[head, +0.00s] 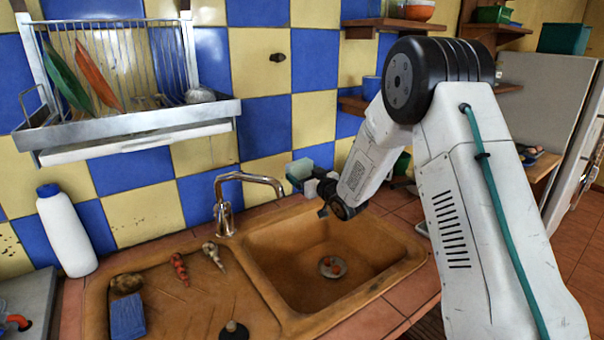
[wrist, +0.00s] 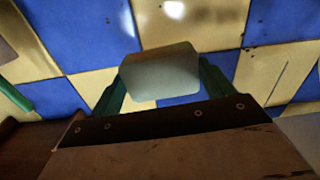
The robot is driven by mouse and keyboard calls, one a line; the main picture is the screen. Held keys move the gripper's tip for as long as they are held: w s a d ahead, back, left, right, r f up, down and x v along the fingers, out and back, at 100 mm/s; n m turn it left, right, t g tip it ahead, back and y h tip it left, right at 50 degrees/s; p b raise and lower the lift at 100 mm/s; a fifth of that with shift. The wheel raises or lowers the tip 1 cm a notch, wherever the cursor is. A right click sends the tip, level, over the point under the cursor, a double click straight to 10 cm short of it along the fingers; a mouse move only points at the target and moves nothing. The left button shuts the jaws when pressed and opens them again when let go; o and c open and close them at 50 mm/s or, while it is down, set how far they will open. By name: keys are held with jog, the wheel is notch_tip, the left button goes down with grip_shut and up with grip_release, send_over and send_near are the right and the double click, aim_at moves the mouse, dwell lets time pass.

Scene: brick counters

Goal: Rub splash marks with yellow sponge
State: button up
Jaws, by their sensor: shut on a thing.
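My gripper (head: 302,172) is over the back edge of the sink, near the tiled wall and right of the tap. In the wrist view its green fingers are shut on a pale, rounded block, the sponge (wrist: 160,72), which looks greyish-yellow in this light. The sponge faces the blue and yellow tiles; I cannot tell whether it touches them. Small brown splash marks (head: 9,238) show on a yellow tile at the far left. Dark smudges (wrist: 205,16) show on a yellow tile at the top of the wrist view.
A curved tap (head: 224,200) stands behind the brown sink (head: 335,297). A dish rack (head: 130,130) hangs on the wall at upper left. A white bottle (head: 66,235) stands at left. A blue block (head: 127,317) and small items lie on the drainboard. Shelves are at right.

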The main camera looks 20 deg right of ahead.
jog(key=x, duration=0.6)
jog(key=shift+w+f, duration=0.2)
jog(key=shift+w, duration=0.1)
jog(key=shift+x, duration=1.1)
dwell(0.8)
jog(key=shift+w+d, duration=0.25)
jog(key=shift+d, duration=0.65)
jog(key=shift+w+d, duration=0.25)
jog(key=shift+d, duration=0.65)
jog(key=shift+w, duration=0.1)
jog(key=shift+a, duration=0.15)
jog(key=shift+s+a+r, duration=0.1)
jog(key=shift+s+a, duration=0.15)
jog(key=shift+a, duration=0.7)
jog(key=shift+s+a, duration=0.3)
jog(key=shift+a, duration=0.7)
